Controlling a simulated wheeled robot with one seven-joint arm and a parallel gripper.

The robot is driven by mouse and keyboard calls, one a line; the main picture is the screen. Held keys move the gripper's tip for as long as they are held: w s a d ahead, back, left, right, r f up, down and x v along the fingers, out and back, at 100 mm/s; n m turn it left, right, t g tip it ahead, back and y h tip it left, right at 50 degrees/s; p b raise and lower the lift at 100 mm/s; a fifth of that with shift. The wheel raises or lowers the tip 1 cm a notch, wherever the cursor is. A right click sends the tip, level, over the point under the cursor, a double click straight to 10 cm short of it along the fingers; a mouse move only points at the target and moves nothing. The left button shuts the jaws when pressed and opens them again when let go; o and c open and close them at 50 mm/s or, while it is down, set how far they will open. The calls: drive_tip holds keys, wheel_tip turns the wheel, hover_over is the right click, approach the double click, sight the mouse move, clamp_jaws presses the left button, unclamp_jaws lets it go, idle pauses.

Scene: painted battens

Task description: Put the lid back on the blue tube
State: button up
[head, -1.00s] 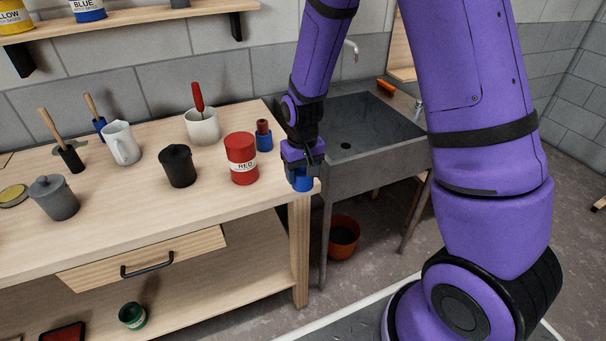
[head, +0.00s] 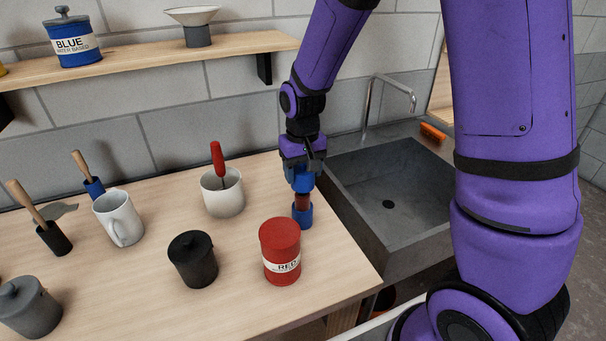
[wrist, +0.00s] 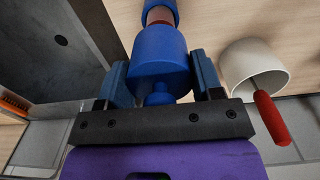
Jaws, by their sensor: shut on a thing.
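My gripper (head: 301,176) is shut on the blue lid (wrist: 160,58), which sits between the two fingers in the wrist view with its knob toward the palm. The blue tube (head: 302,215) stands upright on the bench near the sink edge, with a red-brown neck (head: 302,201) rising from it. The lid is directly over this neck, and some of the neck shows between lid and tube. I cannot tell whether the lid touches the neck's top or is around it.
A red tin (head: 281,255) stands just in front of the tube, and a black lidded pot (head: 193,262) to its left. A white cup (head: 221,198) holding a red-handled tool is left of the tube. The sink (head: 400,205) lies to the right.

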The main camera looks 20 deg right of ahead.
sight(302, 191)
drive_tip(key=shift+w+f, duration=0.1)
drive_tip(key=shift+f, duration=3.1)
drive_tip(key=shift+f, duration=0.15)
drive_tip(key=o, duration=1.2)
drive_tip(key=shift+c, duration=0.2)
drive_tip(key=shift+r, duration=3.55)
